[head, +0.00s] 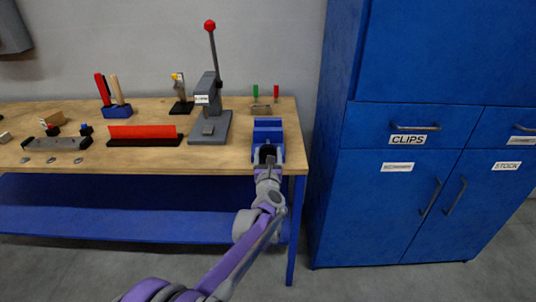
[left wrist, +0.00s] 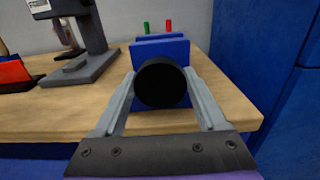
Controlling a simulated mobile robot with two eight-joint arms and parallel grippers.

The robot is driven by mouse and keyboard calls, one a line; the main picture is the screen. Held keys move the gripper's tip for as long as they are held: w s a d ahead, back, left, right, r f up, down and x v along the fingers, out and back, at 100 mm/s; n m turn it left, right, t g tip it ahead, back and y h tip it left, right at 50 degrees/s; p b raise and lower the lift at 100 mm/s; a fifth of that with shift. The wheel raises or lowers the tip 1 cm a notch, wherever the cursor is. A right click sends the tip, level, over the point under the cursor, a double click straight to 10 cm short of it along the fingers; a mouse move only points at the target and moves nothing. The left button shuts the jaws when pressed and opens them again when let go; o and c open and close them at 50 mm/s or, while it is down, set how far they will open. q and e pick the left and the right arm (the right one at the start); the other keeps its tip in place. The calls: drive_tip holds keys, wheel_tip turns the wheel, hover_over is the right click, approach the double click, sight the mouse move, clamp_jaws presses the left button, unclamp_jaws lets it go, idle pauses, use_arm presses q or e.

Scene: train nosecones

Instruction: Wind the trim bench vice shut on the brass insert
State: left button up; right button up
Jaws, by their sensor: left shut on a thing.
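The blue bench vice (head: 268,127) stands at the right front edge of the wooden bench. It also shows in the left wrist view (left wrist: 150,48), behind its round black knob (left wrist: 160,83). My left gripper (head: 267,157) is at the vice's front, with one finger on each side of the knob, shut on it. I cannot make out the brass insert; the gap between the vice jaws is hidden from the wrist view and too small to read in the head view. My right gripper is not in view.
A grey lever press (head: 210,110) with a red-tipped handle stands left of the vice. Green and red pegs (head: 262,108) stand behind the vice. A red bar on a black base (head: 144,134) lies further left. Blue cabinets (head: 420,140) rise close on the right.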

use_arm(q)
drive_tip(key=shift+d+m, duration=0.1)
drive_tip(key=shift+m, duration=3)
drive_tip(key=o, duration=1.3)
